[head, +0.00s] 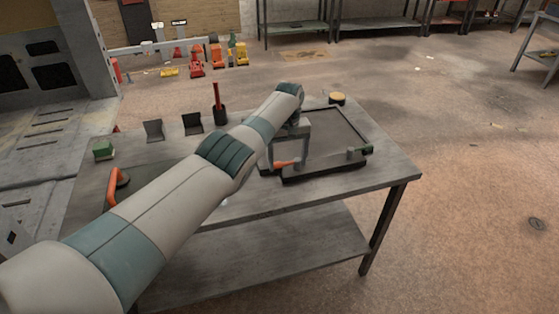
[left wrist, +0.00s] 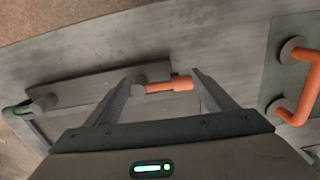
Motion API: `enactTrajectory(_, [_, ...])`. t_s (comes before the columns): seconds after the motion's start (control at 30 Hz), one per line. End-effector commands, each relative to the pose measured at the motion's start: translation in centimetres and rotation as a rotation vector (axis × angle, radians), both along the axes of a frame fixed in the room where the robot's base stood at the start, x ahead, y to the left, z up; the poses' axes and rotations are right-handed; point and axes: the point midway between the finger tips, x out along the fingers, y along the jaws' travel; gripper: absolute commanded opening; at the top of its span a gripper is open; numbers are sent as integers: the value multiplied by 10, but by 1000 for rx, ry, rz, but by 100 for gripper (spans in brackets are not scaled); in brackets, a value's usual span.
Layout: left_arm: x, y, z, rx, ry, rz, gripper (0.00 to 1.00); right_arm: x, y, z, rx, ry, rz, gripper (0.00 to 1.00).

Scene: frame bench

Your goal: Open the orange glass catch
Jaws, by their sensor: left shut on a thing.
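The orange glass catch (head: 285,164) lies at the front left part of the dark frame (head: 322,170) on the bench. In the left wrist view the catch (left wrist: 170,85) shows as an orange lever beside a round grey pivot. My left gripper (head: 290,159) reaches down over it from above. Its two fingers (left wrist: 168,76) stand apart with the catch between them, and it is shut on the catch. A green catch (head: 360,150) sits at the right of the frame and also shows in the left wrist view (left wrist: 17,108). My right gripper is not in view.
An orange handle (head: 115,186) stands on the bench (head: 400,174) at the left. A red-handled tool in a dark cup (head: 220,115), grey brackets (head: 154,130), a green block (head: 103,149) and a yellow-topped round thing (head: 337,98) stand around the bench's back and left.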

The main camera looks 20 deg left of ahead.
Motion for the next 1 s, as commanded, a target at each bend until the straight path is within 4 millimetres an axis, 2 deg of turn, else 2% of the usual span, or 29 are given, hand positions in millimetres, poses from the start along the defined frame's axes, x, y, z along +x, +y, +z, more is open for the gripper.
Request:
enactTrajectory(0.6, [2, -2, 3, 12, -3, 58, 37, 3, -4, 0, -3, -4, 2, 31])
enactTrajectory(0.63, [2, -2, 3, 12, -3, 59, 82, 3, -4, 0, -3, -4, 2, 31])
enactTrajectory(0.67, [2, -2, 3, 12, -3, 59, 89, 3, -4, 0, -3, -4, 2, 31])
enactTrajectory(1.0, [1, -6, 0, 7, 0, 51, 91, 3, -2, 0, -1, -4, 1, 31])
